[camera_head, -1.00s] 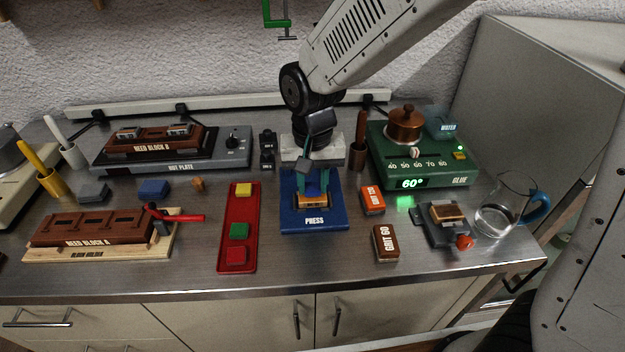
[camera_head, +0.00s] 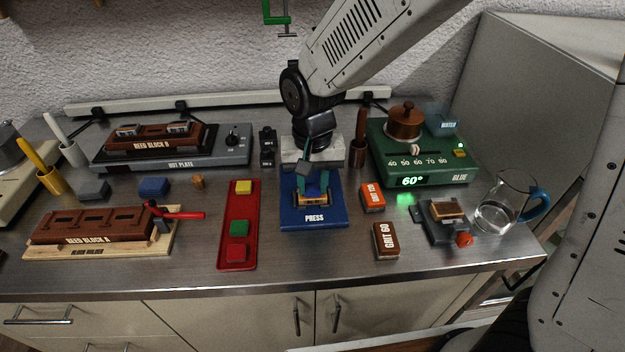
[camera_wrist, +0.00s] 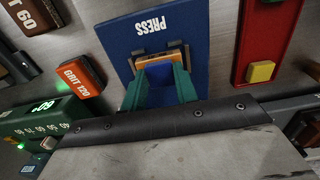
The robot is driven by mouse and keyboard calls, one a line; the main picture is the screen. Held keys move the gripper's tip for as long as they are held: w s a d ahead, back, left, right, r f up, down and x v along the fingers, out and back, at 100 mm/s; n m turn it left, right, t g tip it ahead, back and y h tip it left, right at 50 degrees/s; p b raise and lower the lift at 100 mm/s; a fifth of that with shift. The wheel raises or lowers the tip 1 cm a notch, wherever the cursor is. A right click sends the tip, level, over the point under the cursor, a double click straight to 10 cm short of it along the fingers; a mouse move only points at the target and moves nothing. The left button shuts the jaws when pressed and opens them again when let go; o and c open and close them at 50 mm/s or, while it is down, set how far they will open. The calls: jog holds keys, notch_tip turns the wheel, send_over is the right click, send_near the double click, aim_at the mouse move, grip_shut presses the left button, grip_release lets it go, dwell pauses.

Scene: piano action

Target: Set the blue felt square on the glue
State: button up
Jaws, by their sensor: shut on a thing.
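The press (camera_head: 315,219) is a blue plate labelled PRESS. A tan wooden piece (camera_wrist: 158,58) sits in its fixture, and the wrist view shows it just beyond my fingertips. My gripper (camera_head: 312,190) points down over this piece with its teal fingers close to it. It is shut on the blue felt square (camera_wrist: 160,74), which shows as blue between the fingers in the wrist view. The fingers hide most of the felt. I see no glue on the wooden piece, and cannot tell whether the felt touches it.
A red tray (camera_head: 237,205) left of the press holds yellow, green and red squares. The orange GRIT 120 block (camera_head: 372,198) and brown GRIT 60 block (camera_head: 386,241) lie to the right. The green glue heater (camera_head: 425,172) stands behind right, reading 60°. The bench in front of the press is clear.

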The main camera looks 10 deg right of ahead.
jog(key=o, duration=1)
notch_tip(320, 180, up, 8)
jog(key=shift+f, duration=0.1)
jog(key=shift+s+d+f+n, duration=0.1)
jog(key=shift+s+d+n, duration=0.05)
jog(key=shift+s+n, duration=0.15)
jog(key=s+d+r, duration=0.4)
jog(key=s+d, duration=0.5)
jog(key=d, duration=0.1)
jog(key=s+d+r+t, duration=0.1)
jog(key=s+d+r, duration=0.2)
jog(key=s+d, duration=0.6)
jog(key=shift+s+d+r, duration=0.3)
jog(key=shift+d+r, duration=0.05)
jog(key=shift+d, duration=0.4)
